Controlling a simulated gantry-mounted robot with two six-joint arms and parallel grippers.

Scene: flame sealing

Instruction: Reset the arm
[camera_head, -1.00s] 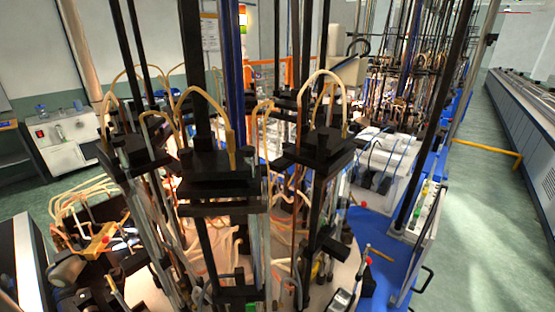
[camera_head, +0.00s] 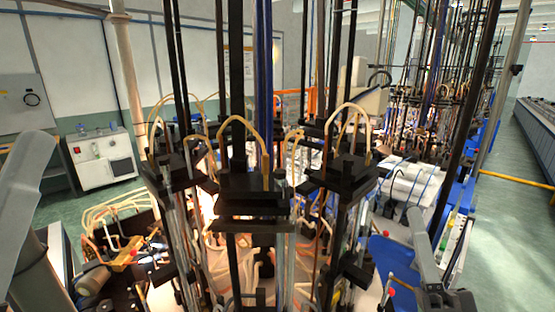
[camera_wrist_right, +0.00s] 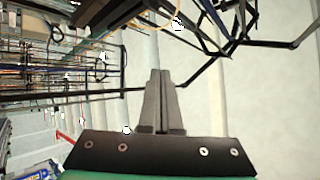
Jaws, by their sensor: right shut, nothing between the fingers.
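My right gripper (camera_wrist_right: 160,75) points up the frame in the right wrist view. Its two grey fingers are together, with nothing between them. In the head view my right arm is at the lower right, beside the blue base (camera_head: 395,262) of the machine. My left arm's grey links show at the left edge of the head view, but its gripper is out of the frame. The flame sealing machine (camera_head: 252,188) stands in the middle, with black columns, black blocks and beige looped hoses. Its lower parts glow warmly.
A white cabinet (camera_head: 103,162) stands by the left wall. A brass-coloured fitting (camera_head: 122,254) and hoses are at the lower left. A yellow rail (camera_head: 515,178) and a long grey unit (camera_head: 537,134) are at the right, with open green floor between the machine and that unit.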

